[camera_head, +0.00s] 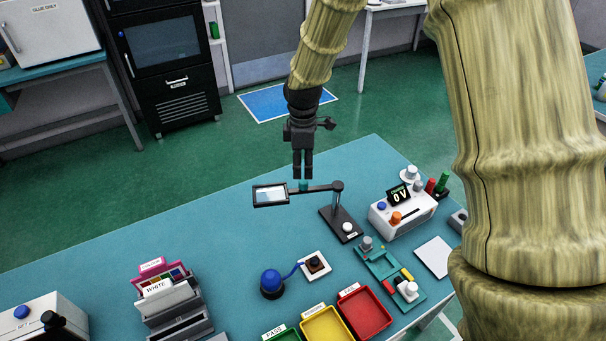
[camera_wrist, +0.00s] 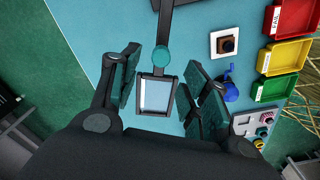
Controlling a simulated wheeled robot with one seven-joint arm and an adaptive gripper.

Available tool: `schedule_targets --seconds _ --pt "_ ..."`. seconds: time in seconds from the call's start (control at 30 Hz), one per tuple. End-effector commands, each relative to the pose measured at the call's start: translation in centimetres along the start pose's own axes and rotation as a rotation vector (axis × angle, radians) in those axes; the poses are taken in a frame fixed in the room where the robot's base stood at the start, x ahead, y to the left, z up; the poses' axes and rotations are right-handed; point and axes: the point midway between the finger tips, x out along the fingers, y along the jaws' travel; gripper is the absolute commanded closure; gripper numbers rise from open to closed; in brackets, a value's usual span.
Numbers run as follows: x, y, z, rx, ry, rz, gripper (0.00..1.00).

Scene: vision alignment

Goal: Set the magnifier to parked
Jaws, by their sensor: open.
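The magnifier (camera_head: 270,194) is a black-framed rectangular lens on a horizontal arm, with a teal knob (camera_head: 303,186) on the arm and a post (camera_head: 339,202) rising from a dark base (camera_head: 341,224) on the bench. Its arm points left in the head view. My gripper (camera_head: 302,176) hangs just above the arm near the teal knob. In the wrist view my gripper (camera_wrist: 168,88) is open, with its fingers on either side of the magnifier lens (camera_wrist: 156,95); the teal knob (camera_wrist: 161,56) shows just beyond them. Nothing is held.
Right of the magnifier stands a white meter box (camera_head: 402,214) reading 0 V. In front are a green fixture (camera_head: 391,273), a blue round-topped device (camera_head: 271,283), and red (camera_head: 364,313) and yellow (camera_head: 327,327) trays. The bench (camera_head: 215,240) left of the magnifier is clear.

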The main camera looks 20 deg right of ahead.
Motion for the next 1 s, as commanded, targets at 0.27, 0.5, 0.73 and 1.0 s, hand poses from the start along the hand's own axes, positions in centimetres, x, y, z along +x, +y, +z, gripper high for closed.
schedule_targets --seconds 0.27,0.5,0.73,1.0 --pt "-4.2 0.1 0.0 0.0 0.002 0.001 0.54" --pt "-5.5 0.0 0.0 0.0 0.0 -0.001 0.54" --pt "-5.6 0.0 0.0 0.0 0.0 -0.001 0.54" --pt "-5.8 0.0 0.0 0.0 0.0 -0.001 0.54"
